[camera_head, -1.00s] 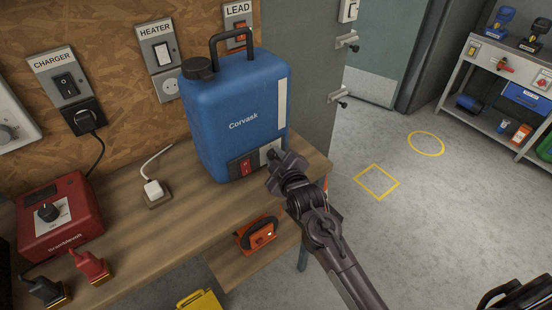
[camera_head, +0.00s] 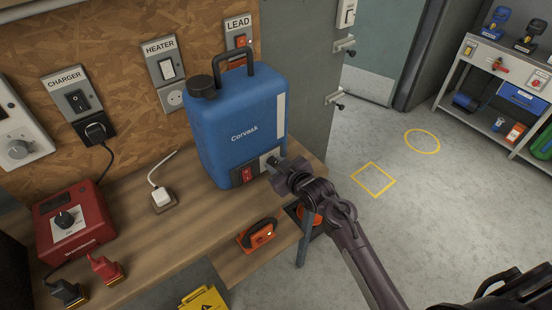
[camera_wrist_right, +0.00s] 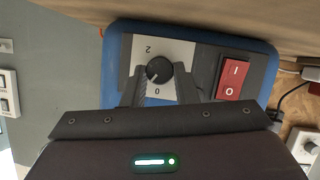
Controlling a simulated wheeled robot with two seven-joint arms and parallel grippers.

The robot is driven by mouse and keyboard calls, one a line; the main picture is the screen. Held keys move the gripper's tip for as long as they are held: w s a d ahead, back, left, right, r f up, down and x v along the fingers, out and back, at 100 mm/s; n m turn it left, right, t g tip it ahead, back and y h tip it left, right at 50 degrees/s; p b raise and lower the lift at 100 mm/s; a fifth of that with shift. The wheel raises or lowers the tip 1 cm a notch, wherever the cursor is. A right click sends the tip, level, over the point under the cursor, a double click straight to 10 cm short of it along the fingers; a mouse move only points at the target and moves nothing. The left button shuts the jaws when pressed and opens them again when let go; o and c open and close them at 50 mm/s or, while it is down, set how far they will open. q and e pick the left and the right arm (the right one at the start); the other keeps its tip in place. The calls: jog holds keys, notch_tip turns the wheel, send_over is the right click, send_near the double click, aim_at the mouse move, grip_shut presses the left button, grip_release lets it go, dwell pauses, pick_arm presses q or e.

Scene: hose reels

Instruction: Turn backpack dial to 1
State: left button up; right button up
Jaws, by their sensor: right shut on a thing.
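The blue Corvask backpack (camera_head: 238,120) stands upright on the wooden bench, with a grey dial panel and red rocker switch (camera_head: 247,174) low on its front. In the right wrist view its black dial (camera_wrist_right: 159,70) sits on a pale plate, with "2" above it and "0" below. A small light mark shows on the dial's lower left; no "1" is readable. My right gripper (camera_head: 271,162) is at the dial panel, its fingers (camera_wrist_right: 156,88) on either side of the dial and shut on it. My left gripper is not in view.
An orange device (camera_head: 258,234) lies below the backpack. Open floor is to the right.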

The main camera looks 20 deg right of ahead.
jog(key=shift+w+d+r+m+g+y+p, duration=0.15)
jog(key=shift+m+y+p, duration=0.2)
jog(key=shift+m+p, duration=0.3)
jog(key=shift+s+d+r+m+g+y+p, duration=0.15)
jog(key=shift+m+y+p, duration=0.2)
jog(key=shift+m+p, duration=0.25)
jog(key=shift+w+f+m+y+p, duration=0.15)
jog(key=shift+f+m+y+p, duration=0.1)
jog(key=shift+m+y+p, duration=0.75)
jog(key=shift+m, duration=0.25)
jog(key=o, duration=1)
jog(key=b+v, duration=0.1)
jog(key=v, duration=0.6)
jog(key=shift+s+d+r+b, duration=0.2)
jog(key=shift+s+d+b, duration=0.05)
jog(key=shift+s+b, duration=0.05)
